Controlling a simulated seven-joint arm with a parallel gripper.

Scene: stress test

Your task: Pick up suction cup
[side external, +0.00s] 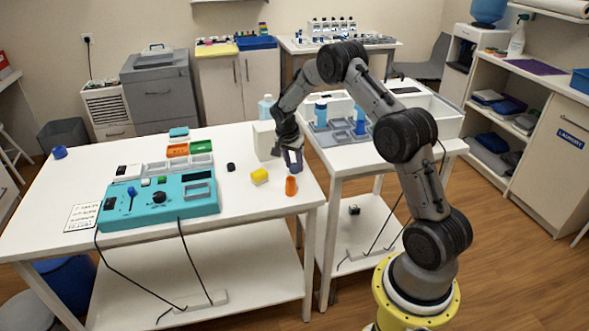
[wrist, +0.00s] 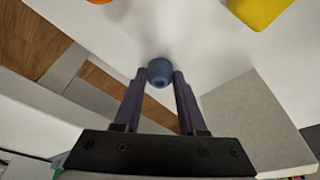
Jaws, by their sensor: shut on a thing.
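A small round blue piece, which looks like the suction cup (wrist: 160,72), shows in the wrist view between my two dark fingertips. My gripper (wrist: 160,82) is shut on it. In the side view my gripper (side external: 293,164) points down at the right end of the white table (side external: 120,247), beside a white box. The blue piece cannot be made out clearly there because the fingers cover it. I cannot tell whether it touches the tabletop or hangs just above it.
A white box (side external: 265,141) stands close beside my gripper. A yellow block (side external: 259,176) and an orange cone-like piece (side external: 291,186) lie nearby on the table. A teal control panel (side external: 160,207) is farther left. A second white table (side external: 345,160) with a grey tray adjoins on the right.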

